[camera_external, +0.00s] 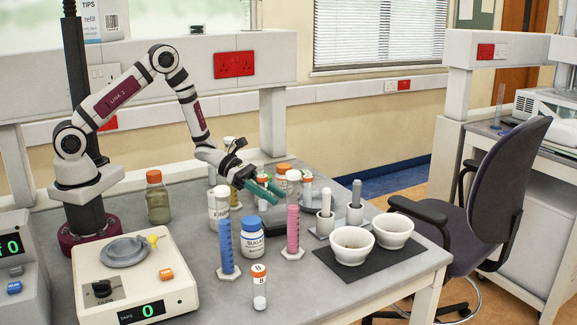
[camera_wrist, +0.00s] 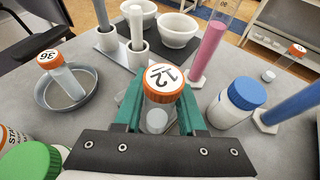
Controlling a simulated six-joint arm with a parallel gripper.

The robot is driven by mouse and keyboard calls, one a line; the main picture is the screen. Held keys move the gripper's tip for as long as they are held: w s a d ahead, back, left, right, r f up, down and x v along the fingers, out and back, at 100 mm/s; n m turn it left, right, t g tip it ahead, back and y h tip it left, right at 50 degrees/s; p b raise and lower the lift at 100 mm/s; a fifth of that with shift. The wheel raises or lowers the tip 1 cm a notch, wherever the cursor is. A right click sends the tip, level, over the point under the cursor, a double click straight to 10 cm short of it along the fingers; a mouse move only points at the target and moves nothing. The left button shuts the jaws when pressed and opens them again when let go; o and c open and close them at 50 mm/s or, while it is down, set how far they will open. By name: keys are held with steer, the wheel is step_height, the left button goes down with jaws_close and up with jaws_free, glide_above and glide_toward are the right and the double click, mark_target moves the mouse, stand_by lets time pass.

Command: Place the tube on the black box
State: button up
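An orange-capped tube marked 12 (camera_wrist: 163,80) stands between the green fingers of my gripper (camera_wrist: 160,108) in the wrist view. The fingers flank it closely, but I cannot tell whether both press on it. In the external view my gripper (camera_external: 265,189) is low among the bottles, with an orange-capped tube (camera_external: 262,180) at its fingers.
An orange-capped tube marked 36 (camera_wrist: 62,70) leans in a metal dish (camera_wrist: 85,100). A blue-capped bottle (camera_external: 252,236), blue cylinder (camera_external: 227,245) and pink cylinder (camera_external: 293,228) crowd the near side.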

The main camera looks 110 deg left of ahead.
steer(key=shift+o, duration=1.4)
steer(key=shift+r, duration=0.1)
